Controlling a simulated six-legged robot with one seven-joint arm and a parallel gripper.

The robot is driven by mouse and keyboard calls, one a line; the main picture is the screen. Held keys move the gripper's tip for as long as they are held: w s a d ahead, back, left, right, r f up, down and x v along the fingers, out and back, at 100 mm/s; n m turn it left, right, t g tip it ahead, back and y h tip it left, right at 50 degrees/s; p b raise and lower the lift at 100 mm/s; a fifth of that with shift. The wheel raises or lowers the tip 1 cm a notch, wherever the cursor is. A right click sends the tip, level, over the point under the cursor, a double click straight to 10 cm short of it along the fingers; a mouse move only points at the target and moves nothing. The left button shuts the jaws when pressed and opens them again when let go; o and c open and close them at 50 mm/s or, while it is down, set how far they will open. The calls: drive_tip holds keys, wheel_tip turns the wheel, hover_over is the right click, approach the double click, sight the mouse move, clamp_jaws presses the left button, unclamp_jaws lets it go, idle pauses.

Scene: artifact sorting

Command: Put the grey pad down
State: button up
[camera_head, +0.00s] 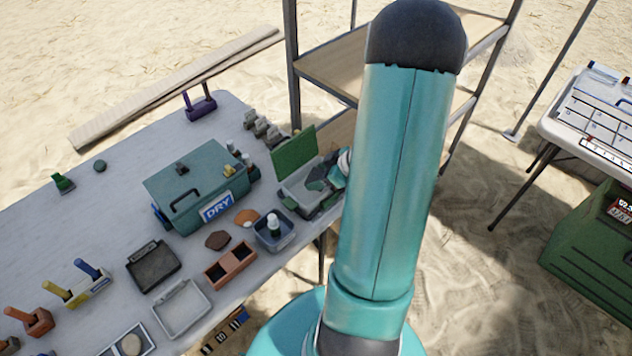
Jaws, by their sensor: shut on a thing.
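My gripper (330,181) is at the right end of the grey table, partly hidden behind my own teal arm. It is low over an open box (296,200) with a raised green lid (294,152). The gripper is shut on a small, dark greenish-grey piece, which fits the grey pad, but its outline blends with the fingers and the box. I cannot tell whether the piece touches the box.
A teal case (190,183) labelled DRY stands left of the box. A blue-grey tray with a bottle (273,228), a reddish two-part tray (230,264), a dark tray (153,266) and a pale empty tray (182,307) lie nearer. Shelving (335,65) stands behind.

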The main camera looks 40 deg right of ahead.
drive_tip(key=shift+w+f, duration=0.55)
drive_tip(key=shift+f, duration=0.1)
drive_tip(key=shift+w+f, duration=0.1)
drive_tip(key=shift+f, duration=1.5)
drive_tip(key=o, duration=0.7)
drive_tip(key=shift+f, duration=0.15)
